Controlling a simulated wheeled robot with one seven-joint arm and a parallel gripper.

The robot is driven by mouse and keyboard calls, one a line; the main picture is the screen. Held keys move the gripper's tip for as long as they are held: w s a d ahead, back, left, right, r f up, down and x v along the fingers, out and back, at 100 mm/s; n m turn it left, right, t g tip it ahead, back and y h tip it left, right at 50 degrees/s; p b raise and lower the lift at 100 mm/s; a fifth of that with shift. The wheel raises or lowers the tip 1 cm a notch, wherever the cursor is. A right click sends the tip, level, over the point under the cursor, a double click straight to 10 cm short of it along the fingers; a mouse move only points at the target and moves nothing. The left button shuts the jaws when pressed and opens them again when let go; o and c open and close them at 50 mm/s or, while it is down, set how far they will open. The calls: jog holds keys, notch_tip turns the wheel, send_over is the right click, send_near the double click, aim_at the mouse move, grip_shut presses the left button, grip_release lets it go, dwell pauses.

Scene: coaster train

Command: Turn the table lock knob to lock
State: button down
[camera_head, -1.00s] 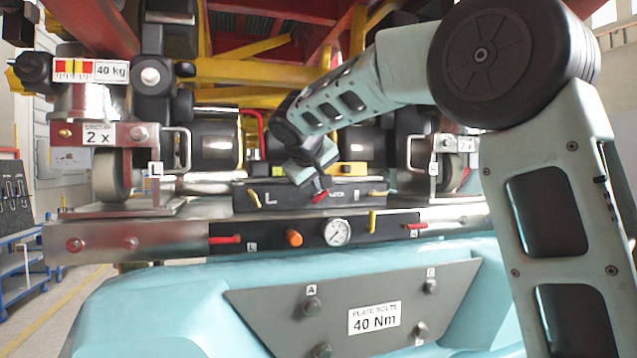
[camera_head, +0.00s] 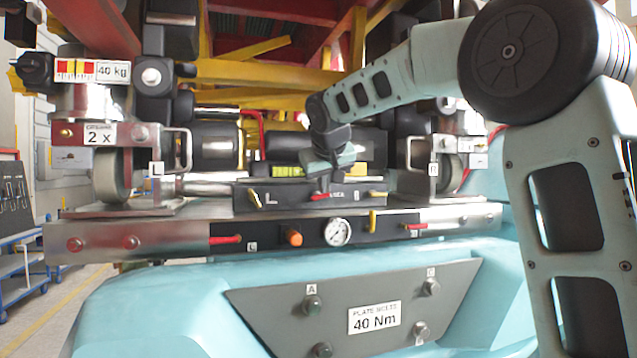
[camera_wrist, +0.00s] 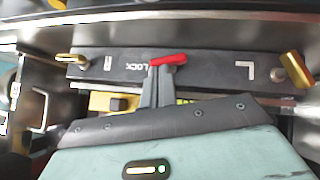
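The table lock knob (camera_head: 321,196) is a small red handle on the front of a black block (camera_head: 290,196) in the middle of the machine. In the head view its handle lies nearly level. In the wrist view the red knob (camera_wrist: 168,60) lies across my fingertips, slightly tilted, beside white LOCK lettering (camera_wrist: 139,66) that appears upside down. My gripper (camera_head: 321,183) is at the knob, pointing down. In the wrist view its two fingers (camera_wrist: 160,80) are close together and appear shut on the knob. The exact contact is partly hidden.
Yellow pins stand at both ends of the block, one (camera_wrist: 291,68) near a white L. Below runs a panel with a pressure gauge (camera_head: 337,232), an orange knob (camera_head: 294,238) and red levers. Wheel brackets (camera_head: 112,175) stand on both sides.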

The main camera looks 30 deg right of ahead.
jog(key=shift+s+d+f+b, duration=0.15)
jog(key=shift+d+f+b, duration=0.2)
jog(key=shift+f, duration=0.2)
jog(key=shift+s+d, duration=0.1)
jog(key=shift+d, duration=0.25)
jog(key=s+a+r, duration=0.4)
jog(key=s+r, duration=0.2)
jog(key=r, duration=0.6)
jog(key=shift+s, duration=0.15)
dwell(0.3)
